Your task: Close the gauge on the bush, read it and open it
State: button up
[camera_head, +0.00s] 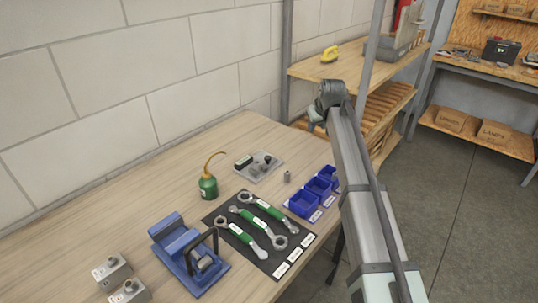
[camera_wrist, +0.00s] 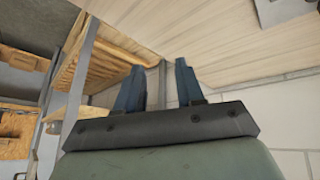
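A small grey metal cylinder (camera_head: 287,177), which looks like the bush, stands upright on the wooden bench between the grey tray and the blue bins. The grey tray (camera_head: 266,176) holds a dark green-black item (camera_head: 243,162) and small metal parts; I cannot tell whether one is the gauge. No gauge is clearly recognisable. My gripper (camera_wrist: 158,70) shows in the wrist view with its two blue fingers apart and nothing between them. In the head view my arm reaches up above the bench's right side, away from the cylinder, and the fingers cannot be made out.
A black mat (camera_head: 277,268) holds green-handled wrenches. Blue bins (camera_head: 303,204) stand right of it. A green oil can (camera_head: 208,187), a blue vise (camera_head: 187,252) and metal blocks (camera_head: 112,270) are to the left. A shelf (camera_head: 310,70) stands behind my arm. The bench's back left is clear.

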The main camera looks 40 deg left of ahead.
jog(key=s+a+r+n+g, duration=0.1)
jog(key=s+a+r, duration=0.1)
jog(key=s, duration=0.7)
jog(key=s+a+r+n+g, duration=0.1)
jog(key=s+a+r+g, duration=0.15)
jog(key=s, duration=0.65)
send_near(268, 157)
jog(key=shift+t, duration=0.45)
jog(key=x, duration=0.8)
jog(key=shift+s+a, duration=0.1)
jog(key=shift+s, duration=0.3)
jog(key=shift+w, duration=0.1)
grip_shut()
